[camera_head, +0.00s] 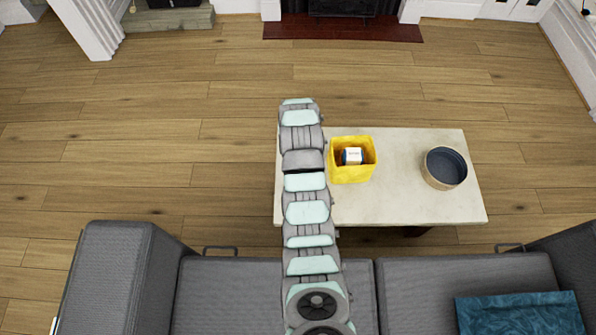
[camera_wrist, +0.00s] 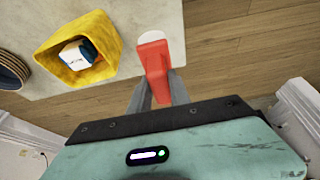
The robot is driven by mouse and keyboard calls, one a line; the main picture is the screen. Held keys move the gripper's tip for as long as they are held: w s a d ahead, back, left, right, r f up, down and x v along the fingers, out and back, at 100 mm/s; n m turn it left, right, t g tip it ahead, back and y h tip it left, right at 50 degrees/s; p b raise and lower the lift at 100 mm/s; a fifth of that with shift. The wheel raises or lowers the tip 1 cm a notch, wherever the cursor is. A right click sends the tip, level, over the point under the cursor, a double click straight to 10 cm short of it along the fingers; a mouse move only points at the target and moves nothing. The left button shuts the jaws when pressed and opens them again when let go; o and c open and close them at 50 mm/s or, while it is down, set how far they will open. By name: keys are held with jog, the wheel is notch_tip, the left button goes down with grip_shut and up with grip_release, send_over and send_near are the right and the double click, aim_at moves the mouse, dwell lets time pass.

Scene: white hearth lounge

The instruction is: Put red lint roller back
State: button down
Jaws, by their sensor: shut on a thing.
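The red lint roller (camera_wrist: 155,62) shows in the wrist view, with a red body and a white rounded end at the top. My gripper (camera_wrist: 158,88) is shut on it, with its grey fingers at the lower part of the red body. It appears beside the yellow box, apart from it, over the table's edge and the floor. In the head view my arm hides both gripper and roller. The open yellow box (camera_head: 352,176) stands on the table; it also shows in the wrist view (camera_wrist: 52,60). Inside it lies a white and blue item (camera_head: 352,156).
The pale table (camera_head: 410,205) also bears a round dark-lined basket (camera_head: 444,168) on its right. Bare table lies between box and basket. A grey sofa (camera_head: 235,290) with a blue cushion (camera_head: 520,314) stands along the near side. Wooden floor (camera_head: 150,130) is clear to the left.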

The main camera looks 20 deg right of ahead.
jog(key=shift+f+b, duration=2.7)
jog(key=shift+f, duration=6.8)
jog(key=shift+f, duration=0.2)
jog(key=c, duration=1.2)
grip_release()
